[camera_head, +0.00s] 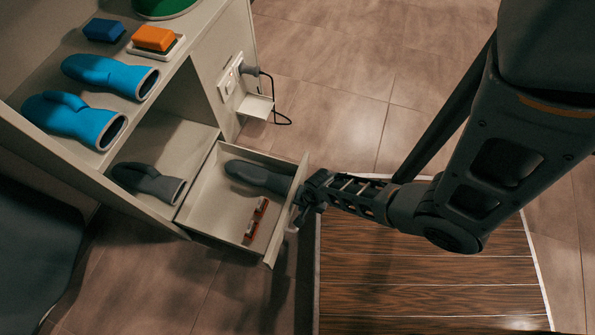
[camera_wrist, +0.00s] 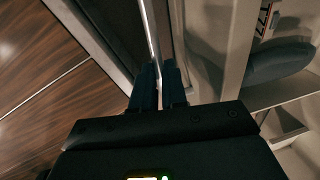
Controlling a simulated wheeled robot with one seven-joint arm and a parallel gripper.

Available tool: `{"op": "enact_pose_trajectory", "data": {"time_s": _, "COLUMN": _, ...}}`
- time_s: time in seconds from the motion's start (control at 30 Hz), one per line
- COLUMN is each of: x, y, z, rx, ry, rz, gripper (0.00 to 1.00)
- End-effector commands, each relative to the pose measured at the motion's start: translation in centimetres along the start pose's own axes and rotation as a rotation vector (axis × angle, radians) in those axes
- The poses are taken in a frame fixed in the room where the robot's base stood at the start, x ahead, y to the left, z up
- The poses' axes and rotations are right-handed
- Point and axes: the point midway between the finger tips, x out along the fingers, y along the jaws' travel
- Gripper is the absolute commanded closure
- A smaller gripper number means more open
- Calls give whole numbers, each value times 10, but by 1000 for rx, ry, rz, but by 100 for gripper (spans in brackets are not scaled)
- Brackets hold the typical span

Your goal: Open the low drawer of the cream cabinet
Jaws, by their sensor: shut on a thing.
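The cream cabinet (camera_head: 213,72) stands at the upper left of the head view. Its low drawer (camera_head: 217,208) is pulled well out, with its inside showing. My gripper (camera_head: 302,208) is at the outer face of the drawer front (camera_head: 271,250). In the wrist view my gripper (camera_wrist: 158,78) is shut on the long thin drawer handle (camera_wrist: 151,35), which runs up from between the fingers. In the head view most of the handle is hidden by my gripper and the drawer front.
A grey mitt (camera_head: 258,176) and small red-brown items (camera_head: 255,220) lie in the drawer. Blue mitts (camera_head: 110,73), a blue block (camera_head: 104,30) and an orange block (camera_head: 154,38) are on the shelf above. Another grey mitt (camera_head: 148,182) lies left of the drawer. A wood-look platform (camera_head: 420,285) is at lower right.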

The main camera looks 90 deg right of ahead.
Motion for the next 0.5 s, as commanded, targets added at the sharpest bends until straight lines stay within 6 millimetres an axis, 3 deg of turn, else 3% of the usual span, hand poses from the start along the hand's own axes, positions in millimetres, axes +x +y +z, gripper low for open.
{"op": "enact_pose_trajectory", "data": {"time_s": 0.47, "x": 0, "y": 5, "z": 1, "rx": -1, "ry": -2, "rz": 3, "gripper": 100}}
{"op": "enact_pose_trajectory", "data": {"time_s": 0.5, "x": 0, "y": 5, "z": 1, "rx": -1, "ry": -2, "rz": 3, "gripper": 86}}
